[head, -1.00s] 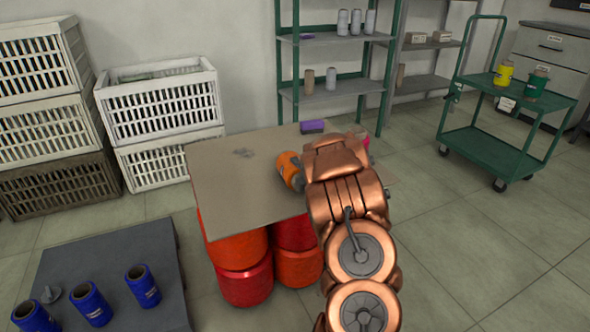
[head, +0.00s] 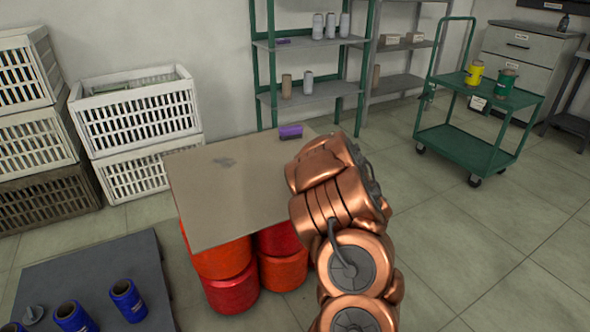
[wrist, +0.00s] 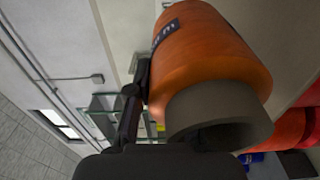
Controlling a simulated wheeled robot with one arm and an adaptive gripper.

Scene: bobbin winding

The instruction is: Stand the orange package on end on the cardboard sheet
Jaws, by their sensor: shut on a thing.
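The orange package (wrist: 205,55) is a thick wound cylinder with a dark label and a grey core sticking out of one end. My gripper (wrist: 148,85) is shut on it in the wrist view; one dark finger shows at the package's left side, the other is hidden. In the head view my copper arm hides both gripper and package. The cardboard sheet (head: 225,200) lies flat on top of several red and orange packages (head: 232,290). My arm covers its right part. I cannot tell the package's height over the sheet.
A purple block (head: 290,132) lies at the sheet's far edge; a dark smudge marks the sheet. Blue spools (head: 125,300) stand on a dark platform at lower left. White crates (head: 135,110), a shelf (head: 310,90) and a green cart (head: 470,150) stand around. The sheet's left part is clear.

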